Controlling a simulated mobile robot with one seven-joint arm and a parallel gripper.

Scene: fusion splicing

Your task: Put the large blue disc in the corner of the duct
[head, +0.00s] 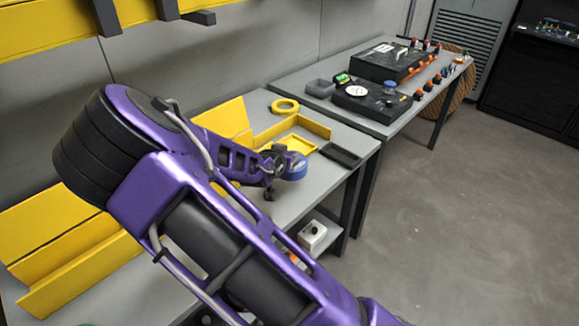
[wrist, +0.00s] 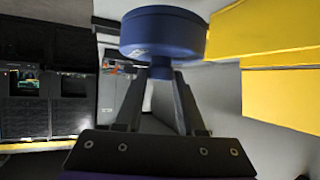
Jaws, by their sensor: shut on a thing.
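The large blue disc (head: 293,167) is held at the tip of my gripper (head: 277,165), above the grey table in the head view. In the wrist view the blue disc (wrist: 163,35) spans the top of both fingers, and my gripper (wrist: 160,75) is shut on its narrower underside. The yellow duct (head: 70,255) runs along the back of the table. Its far stretch (head: 310,125) bends behind the disc; my arm hides much of the duct between, including part of the bend. In the wrist view yellow duct walls (wrist: 270,60) stand right of the disc, with contact unclear.
A yellow ring (head: 285,105) lies behind the duct. A yellow tray (head: 297,145) and a dark tray (head: 340,155) lie near the disc. A second table (head: 400,115) with black equipment stands beyond. A white box (head: 312,235) sits on a lower shelf.

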